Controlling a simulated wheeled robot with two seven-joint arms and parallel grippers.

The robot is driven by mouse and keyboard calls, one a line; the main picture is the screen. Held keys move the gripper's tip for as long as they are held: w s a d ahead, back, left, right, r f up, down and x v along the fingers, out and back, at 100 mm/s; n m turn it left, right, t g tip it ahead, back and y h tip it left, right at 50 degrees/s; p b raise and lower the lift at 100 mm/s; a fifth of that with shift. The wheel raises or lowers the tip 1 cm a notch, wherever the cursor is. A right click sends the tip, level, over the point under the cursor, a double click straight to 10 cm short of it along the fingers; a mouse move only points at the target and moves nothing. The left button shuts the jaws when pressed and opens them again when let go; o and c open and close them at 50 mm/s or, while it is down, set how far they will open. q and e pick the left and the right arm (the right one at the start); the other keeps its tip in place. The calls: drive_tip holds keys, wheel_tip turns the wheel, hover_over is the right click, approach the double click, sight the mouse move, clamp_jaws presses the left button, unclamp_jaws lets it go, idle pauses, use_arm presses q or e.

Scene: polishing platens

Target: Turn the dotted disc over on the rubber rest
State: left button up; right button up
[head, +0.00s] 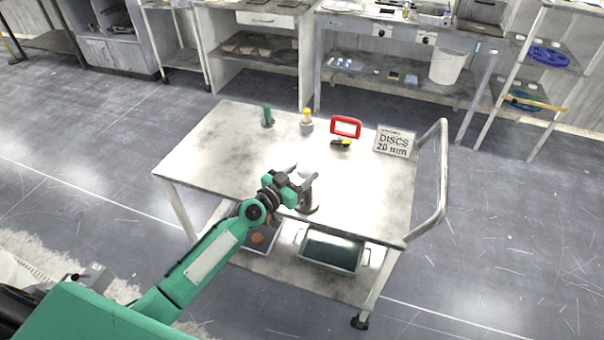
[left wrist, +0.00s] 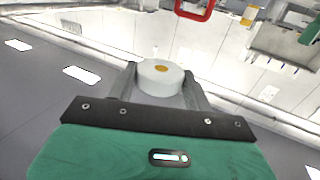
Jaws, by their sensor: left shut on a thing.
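The dotted disc is a thick white disc with an orange dot on the face turned to the camera in the left wrist view (left wrist: 160,77). My left gripper (left wrist: 157,85) is shut on it, with one grey finger on each side. In the head view, my left gripper (head: 303,178) holds the pale disc (head: 304,173) above the front part of the cart top. A short dark brown round stand (head: 309,203) shows just below the gripper; it may be the rubber rest, but the gripper partly hides it. My right gripper is in neither view.
The cart's left part is clear. A rail (head: 444,180) bounds its right end.

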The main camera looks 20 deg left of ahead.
use_arm(q)
drive_tip(key=shift+f+b, duration=2.75)
drive_tip(key=shift+f, duration=0.35)
drive_tip(key=o, duration=1)
